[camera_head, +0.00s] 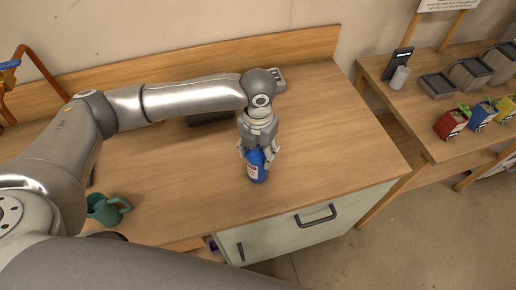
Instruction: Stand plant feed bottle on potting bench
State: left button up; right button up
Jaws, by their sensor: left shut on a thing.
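A blue bottle with a white and red label (259,174) is upright on or just above the wooden bench top (325,130), near its front edge. I cannot tell whether its base touches the wood. My left gripper (257,154) comes down from above and is shut on the bottle's upper part, hiding its top. My right gripper is not in view.
A green watering can (104,209) stands at the bench's front left. A dark object (210,117) lies behind my left arm. The bench's right side is clear. A second bench (440,146) at right holds trays and small red, blue and yellow containers.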

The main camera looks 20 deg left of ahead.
pick_arm(q)
jog(key=shift+f, duration=0.1)
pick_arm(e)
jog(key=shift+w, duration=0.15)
pick_arm(q)
jog(key=o, duration=1.6)
jog(key=shift+o, duration=0.2)
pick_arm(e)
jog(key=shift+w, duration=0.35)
pick_arm(q)
notch_tip(320, 180, up, 12)
jog(key=b, duration=0.2)
jog(key=shift+b, duration=0.35)
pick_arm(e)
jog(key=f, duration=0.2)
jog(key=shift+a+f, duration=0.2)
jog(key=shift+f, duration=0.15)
